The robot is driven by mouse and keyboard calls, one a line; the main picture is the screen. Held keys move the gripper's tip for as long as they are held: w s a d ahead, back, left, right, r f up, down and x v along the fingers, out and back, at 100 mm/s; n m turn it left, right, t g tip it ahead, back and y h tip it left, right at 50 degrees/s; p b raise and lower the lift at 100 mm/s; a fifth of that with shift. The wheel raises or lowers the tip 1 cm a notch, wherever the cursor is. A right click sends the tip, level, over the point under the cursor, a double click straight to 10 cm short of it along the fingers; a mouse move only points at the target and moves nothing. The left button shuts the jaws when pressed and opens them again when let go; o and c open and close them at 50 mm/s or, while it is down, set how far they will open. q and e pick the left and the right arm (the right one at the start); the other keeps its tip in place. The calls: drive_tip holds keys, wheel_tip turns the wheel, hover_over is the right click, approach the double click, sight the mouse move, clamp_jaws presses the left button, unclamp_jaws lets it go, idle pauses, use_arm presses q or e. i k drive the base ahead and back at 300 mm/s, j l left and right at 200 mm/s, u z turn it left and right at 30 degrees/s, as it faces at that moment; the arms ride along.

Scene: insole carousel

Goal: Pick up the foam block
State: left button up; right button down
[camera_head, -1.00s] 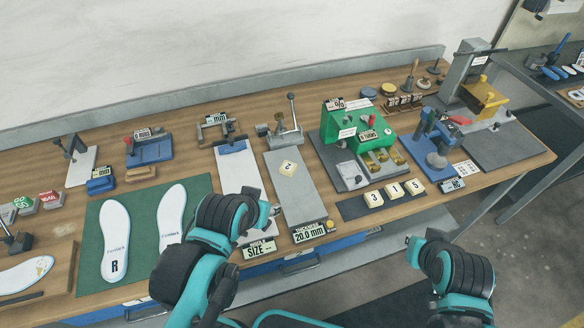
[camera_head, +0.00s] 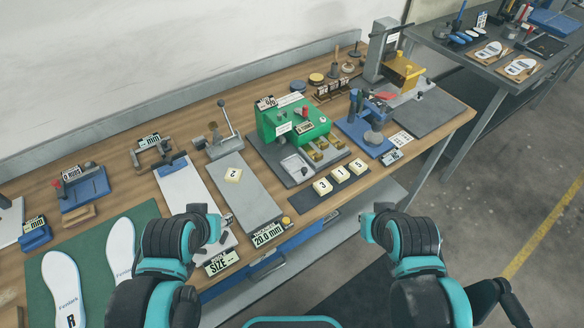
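No block is labelled as foam, so I cannot tell which one is the foam block. A pale yellow block marked 2 (camera_head: 233,175) lies on a grey plate (camera_head: 247,202) in mid-bench. Three similar blocks, marked 3 (camera_head: 322,187), 1 (camera_head: 340,174) and 5 (camera_head: 357,166), sit in a row on a dark strip to the right. A tan block (camera_head: 79,215) lies at the left by a blue fixture. My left gripper (camera_head: 228,219) is over the bench's front edge, apart from these blocks. My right gripper (camera_head: 366,227) is in front of the bench. Their fingers are too small to read.
A green machine (camera_head: 291,122) stands behind the numbered blocks, with a blue press (camera_head: 366,125) to its right. White insoles (camera_head: 62,288) lie on a green mat (camera_head: 91,252) at left. Size signs (camera_head: 221,262) line the front edge. Open floor lies at right.

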sight(232, 176)
drive_tip(key=i+l+u, duration=0.2)
drive_tip(key=l, duration=0.2)
drive_tip(key=i+l+u, duration=0.1)
drive_tip(key=l+u, duration=0.15)
drive_tip(key=l, duration=0.15)
drive_tip(key=i+l+u, duration=0.2)
drive_tip(key=l, duration=0.2)
drive_tip(key=k, duration=0.1)
